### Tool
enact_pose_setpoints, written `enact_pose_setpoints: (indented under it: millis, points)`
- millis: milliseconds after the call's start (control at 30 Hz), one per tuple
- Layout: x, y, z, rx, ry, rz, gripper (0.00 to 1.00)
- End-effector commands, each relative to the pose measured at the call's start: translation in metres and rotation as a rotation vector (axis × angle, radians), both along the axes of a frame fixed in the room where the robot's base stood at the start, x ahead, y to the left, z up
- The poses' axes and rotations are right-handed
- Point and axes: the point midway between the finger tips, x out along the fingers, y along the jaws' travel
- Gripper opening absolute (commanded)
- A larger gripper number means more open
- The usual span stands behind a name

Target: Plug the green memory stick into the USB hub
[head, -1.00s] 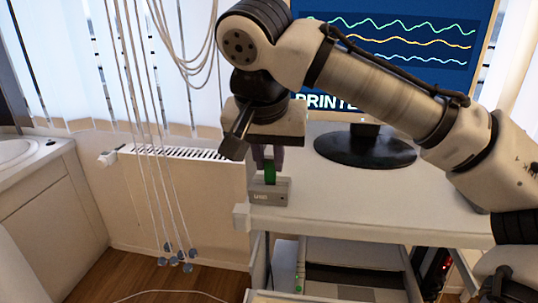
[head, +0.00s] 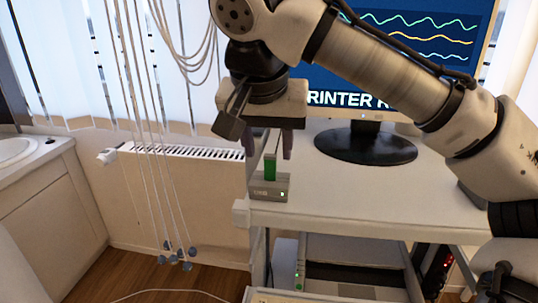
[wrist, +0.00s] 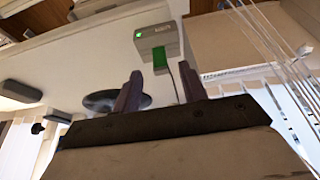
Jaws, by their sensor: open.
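The green memory stick (head: 270,168) stands upright in the top of the small grey USB hub (head: 270,188). The hub sits at the left front corner of the white table. A small light shows on the hub's front, green in the wrist view. My gripper (head: 270,152) is open above the hub, with its two fingers apart and the stick's top just below and between them. In the wrist view, the stick (wrist: 160,58) and hub (wrist: 158,40) lie beyond the spread fingertips, and nothing is held. How deep the stick's plug sits is hidden.
A monitor (head: 420,60) on a dark round base (head: 365,144) stands behind on the white table (head: 370,195). Cables (head: 150,150) hang at the left, in front of a radiator (head: 185,152). The tabletop right of the hub is clear.

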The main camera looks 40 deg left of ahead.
Motion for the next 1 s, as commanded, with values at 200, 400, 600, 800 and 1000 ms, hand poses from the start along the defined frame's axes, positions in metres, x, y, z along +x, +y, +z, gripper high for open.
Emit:
enact_pose_setpoints:
  millis: [200, 400, 600, 800, 1000]
  points:
    - [-0.018, -0.009, 0.050, 0.000, -0.005, -0.005, 0.42]
    - [-0.031, -0.015, 0.091, -0.002, -0.001, -0.001, 0.42]
    - [-0.037, -0.017, 0.101, -0.001, -0.001, 0.001, 0.42]
    - [-0.038, -0.018, 0.101, -0.001, 0.000, 0.000, 0.42]
    - [-0.038, -0.018, 0.101, -0.001, 0.000, 0.000, 0.42]
